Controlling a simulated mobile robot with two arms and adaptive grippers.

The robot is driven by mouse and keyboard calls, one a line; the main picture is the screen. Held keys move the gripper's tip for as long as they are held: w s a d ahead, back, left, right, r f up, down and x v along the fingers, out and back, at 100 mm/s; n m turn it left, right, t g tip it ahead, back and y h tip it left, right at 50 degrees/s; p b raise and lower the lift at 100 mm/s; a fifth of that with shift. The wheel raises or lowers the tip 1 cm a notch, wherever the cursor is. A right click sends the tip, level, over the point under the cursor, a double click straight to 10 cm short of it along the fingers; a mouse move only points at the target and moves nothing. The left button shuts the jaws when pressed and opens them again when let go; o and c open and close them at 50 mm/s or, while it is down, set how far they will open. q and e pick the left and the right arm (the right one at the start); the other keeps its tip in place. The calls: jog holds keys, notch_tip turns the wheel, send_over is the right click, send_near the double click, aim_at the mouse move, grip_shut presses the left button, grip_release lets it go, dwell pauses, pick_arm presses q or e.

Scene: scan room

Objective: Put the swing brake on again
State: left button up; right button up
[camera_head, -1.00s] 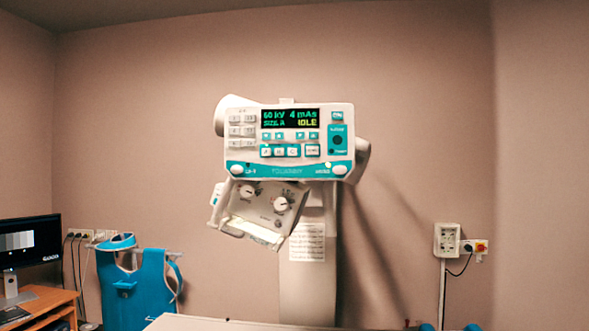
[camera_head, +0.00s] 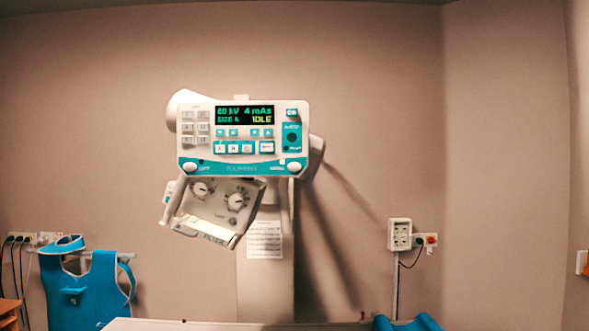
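The X-ray tube head's control panel (camera_head: 243,139) faces me, with a lit display (camera_head: 244,115) reading 80 kV, 4 mAs and IDLE. Below hangs the collimator box (camera_head: 215,208), tilted, with two dials. I cannot tell which control is the swing brake; the small labels are too blurred. Neither of my grippers is in view.
A column (camera_head: 265,290) with a paper notice (camera_head: 264,240) stands behind the head. The white table edge (camera_head: 230,325) crosses the bottom. A blue apron (camera_head: 88,290) hangs at left. A wall socket box (camera_head: 399,234) is at right. Blue cushions (camera_head: 408,323) lie at the bottom right.

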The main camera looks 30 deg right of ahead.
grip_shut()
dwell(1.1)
